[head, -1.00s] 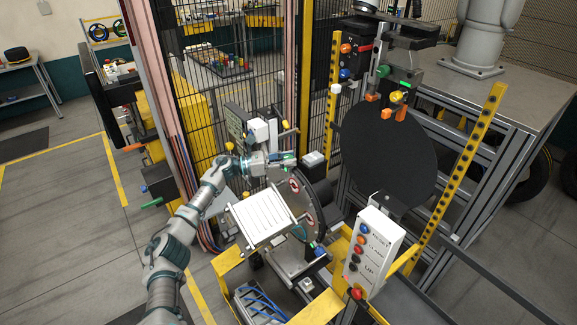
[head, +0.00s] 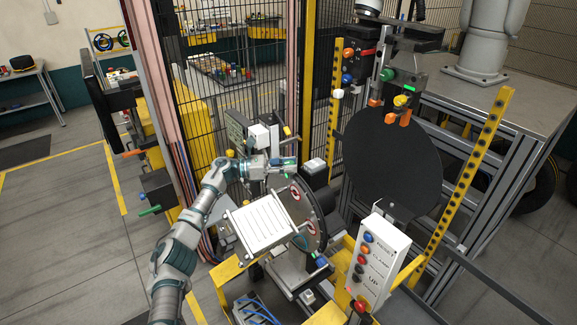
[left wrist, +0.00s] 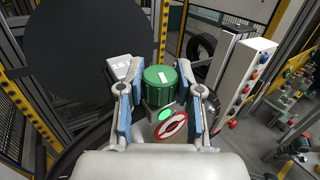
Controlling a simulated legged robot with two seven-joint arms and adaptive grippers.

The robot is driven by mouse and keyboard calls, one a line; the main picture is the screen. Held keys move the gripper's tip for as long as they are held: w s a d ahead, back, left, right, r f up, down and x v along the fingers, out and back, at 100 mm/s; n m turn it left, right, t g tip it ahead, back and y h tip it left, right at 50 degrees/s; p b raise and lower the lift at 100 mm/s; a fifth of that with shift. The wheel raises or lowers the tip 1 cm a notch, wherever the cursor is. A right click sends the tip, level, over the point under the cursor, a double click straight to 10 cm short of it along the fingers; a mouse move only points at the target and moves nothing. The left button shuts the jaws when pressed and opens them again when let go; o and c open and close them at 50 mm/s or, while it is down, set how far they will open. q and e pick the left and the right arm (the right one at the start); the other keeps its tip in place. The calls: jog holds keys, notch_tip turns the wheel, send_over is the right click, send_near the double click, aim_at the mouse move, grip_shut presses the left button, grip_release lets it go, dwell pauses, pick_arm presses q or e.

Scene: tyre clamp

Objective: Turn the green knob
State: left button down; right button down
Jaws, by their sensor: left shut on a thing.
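The green knob (left wrist: 160,88) shows in the left wrist view as a ridged round cap with a short white mark on its top, slightly tilted. My left gripper (left wrist: 160,100) has one finger on each side of the knob and is shut on it. In the head view my left gripper (head: 284,164) reaches in from the left, above the round clamp disc (head: 317,217). The knob is largely hidden by the fingers there. My right gripper is not in view.
A green light (left wrist: 166,115) and a red-and-white ring sign (left wrist: 172,126) sit just below the knob. A white button box (head: 377,262) stands to the right. A large black disc (head: 385,165) stands behind it. Yellow rails and a mesh fence surround the clamp.

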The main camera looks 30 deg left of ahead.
pick_arm(q)
jog(key=c, duration=0.9)
grip_release()
jog(key=shift+a+r, duration=0.15)
jog(key=shift+o, duration=0.8)
jog(key=shift+w, duration=0.1)
jog(key=v, duration=1.2)
jog(key=shift+a+f, duration=0.15)
jog(key=shift+f, duration=0.1)
jog(key=shift+w, duration=0.1)
